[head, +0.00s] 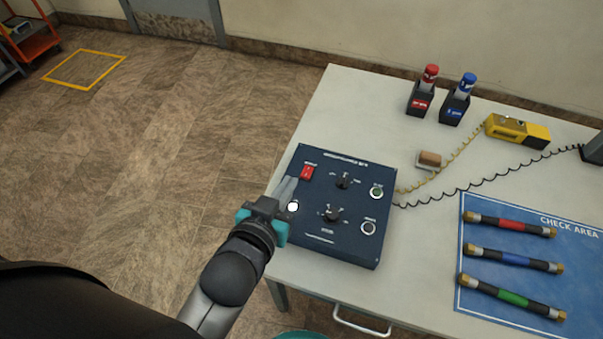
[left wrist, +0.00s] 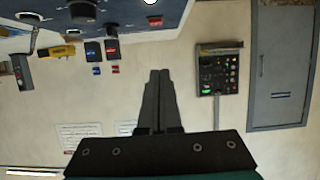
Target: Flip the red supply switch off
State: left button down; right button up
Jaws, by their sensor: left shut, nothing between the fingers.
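The red supply switch (head: 306,172) sits near the top left corner of the dark blue trainer panel (head: 312,230) on the table. The switch also shows in the left wrist view (left wrist: 155,20) at the top, on the panel's edge. My left gripper (head: 288,187) is shut and empty. In the head view its fingertips are over the panel's left part, just below and left of the switch, seemingly apart from it. The switch's exact position, on or off, is too small to tell. My right gripper is not in view.
The panel also has black knobs (head: 333,214) and round buttons (head: 368,228). Red (head: 420,100) and blue (head: 456,108) holders, a yellow meter (head: 518,130) and a brown block (head: 430,159) stand behind. A blue check mat (head: 480,280) with coloured tubes lies right.

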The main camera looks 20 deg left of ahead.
pick_arm(q)
jog(key=b, duration=0.1)
send_over(307, 169)
jog(key=s, duration=0.3)
jog(key=f, duration=0.3)
jog(key=shift+s+a+f, duration=0.1)
jog(key=shift+s, duration=0.1)
notch_tip(307, 169, down, 3)
jog(key=shift+s+r+b, duration=0.1)
jog(key=shift+r+b, duration=0.05)
jog(key=shift+b, duration=0.55)
jog(key=shift+s+f, duration=0.1)
jog(key=shift+f, duration=0.55)
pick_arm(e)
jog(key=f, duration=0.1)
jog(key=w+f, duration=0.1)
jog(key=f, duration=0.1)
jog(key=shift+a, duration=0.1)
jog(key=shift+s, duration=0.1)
pick_arm(q)
jog(key=shift+s+f, duration=0.15)
jog(key=shift+f, duration=0.3)
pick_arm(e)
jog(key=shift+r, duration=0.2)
pick_arm(q)
jog(key=shift+r, duration=0.1)
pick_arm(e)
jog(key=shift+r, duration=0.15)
